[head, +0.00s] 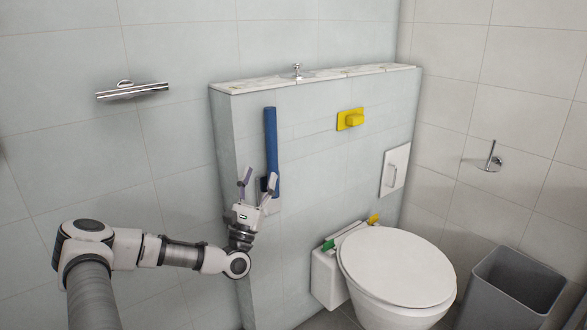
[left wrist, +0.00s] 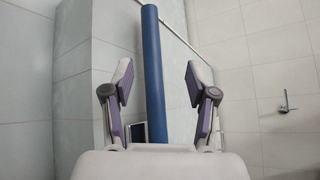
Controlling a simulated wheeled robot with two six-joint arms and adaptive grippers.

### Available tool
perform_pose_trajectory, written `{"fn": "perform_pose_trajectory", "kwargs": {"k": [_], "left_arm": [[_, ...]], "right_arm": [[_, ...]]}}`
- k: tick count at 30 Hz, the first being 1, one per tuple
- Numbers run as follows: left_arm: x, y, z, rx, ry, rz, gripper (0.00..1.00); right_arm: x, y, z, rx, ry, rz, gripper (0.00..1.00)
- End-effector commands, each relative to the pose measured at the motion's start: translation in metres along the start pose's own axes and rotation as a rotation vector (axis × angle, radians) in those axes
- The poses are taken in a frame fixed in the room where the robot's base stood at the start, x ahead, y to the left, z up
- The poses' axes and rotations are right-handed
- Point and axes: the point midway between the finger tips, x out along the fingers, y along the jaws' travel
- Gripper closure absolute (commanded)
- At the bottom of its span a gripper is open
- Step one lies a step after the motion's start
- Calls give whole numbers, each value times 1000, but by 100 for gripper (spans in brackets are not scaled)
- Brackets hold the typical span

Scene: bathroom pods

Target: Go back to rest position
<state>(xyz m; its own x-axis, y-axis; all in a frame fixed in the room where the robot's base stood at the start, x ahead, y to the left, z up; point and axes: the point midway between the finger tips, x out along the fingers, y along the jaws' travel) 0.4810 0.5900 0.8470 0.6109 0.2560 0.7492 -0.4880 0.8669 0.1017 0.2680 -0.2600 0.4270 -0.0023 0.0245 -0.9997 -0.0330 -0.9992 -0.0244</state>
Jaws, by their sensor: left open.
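My left gripper (head: 258,183) is open in front of the partition wall, at the lower part of a blue vertical bar (head: 271,140). In the left wrist view its two fingers (left wrist: 158,95) stand wide apart, with the blue bar (left wrist: 153,70) showing between them. No contact between the fingers and the bar is visible. The bar stands upright against the wall. My left arm reaches in from the lower left in the head view. My right gripper is not in either view.
A toilet with a closed white lid (head: 397,267) stands to the right of the gripper. A grey bin (head: 512,290) is at the far right. A yellow flush plate (head: 350,119) and a white panel (head: 395,170) are on the partition. A chrome rail (head: 132,90) is on the left wall.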

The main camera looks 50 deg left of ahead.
Motion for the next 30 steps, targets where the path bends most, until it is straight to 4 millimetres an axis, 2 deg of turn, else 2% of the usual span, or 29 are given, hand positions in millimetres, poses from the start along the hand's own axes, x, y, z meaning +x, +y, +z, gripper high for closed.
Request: {"fn": "perform_pose_trajectory", "kwargs": {"k": [8, 11, 14, 17, 18, 20, 21, 23, 24, 26, 27, 29, 30], "left_arm": [[0, 0, 0, 0, 2, -1, 42], [-8, -4, -8, 13, 29, -31, 42], [-10, -36, -14, 48, 59, -174, 42], [-21, -98, -23, 56, 106, -379, 42], [-31, -128, -30, 53, 147, -466, 42], [-54, -174, -42, 60, 230, -601, 42], [-73, -202, -51, 87, 284, -691, 42], [-108, -240, -63, 146, 359, -826, 42], [-135, -263, -70, 196, 403, -919, 42], [-178, -292, -77, 282, 456, -1067, 42], [-210, -308, -80, 344, 483, -1170, 42], [-258, -326, -82, 444, 508, -1333, 42], [-292, -334, -81, 514, 514, -1448, 42]], "right_arm": [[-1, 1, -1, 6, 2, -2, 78], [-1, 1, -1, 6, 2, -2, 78], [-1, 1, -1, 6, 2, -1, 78], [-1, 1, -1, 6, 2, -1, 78], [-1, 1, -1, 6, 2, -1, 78], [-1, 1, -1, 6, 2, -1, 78], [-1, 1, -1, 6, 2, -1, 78], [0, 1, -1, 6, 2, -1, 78], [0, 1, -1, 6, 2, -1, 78], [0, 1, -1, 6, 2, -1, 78], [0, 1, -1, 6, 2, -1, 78], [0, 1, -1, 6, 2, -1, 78], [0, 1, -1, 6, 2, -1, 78]]}}
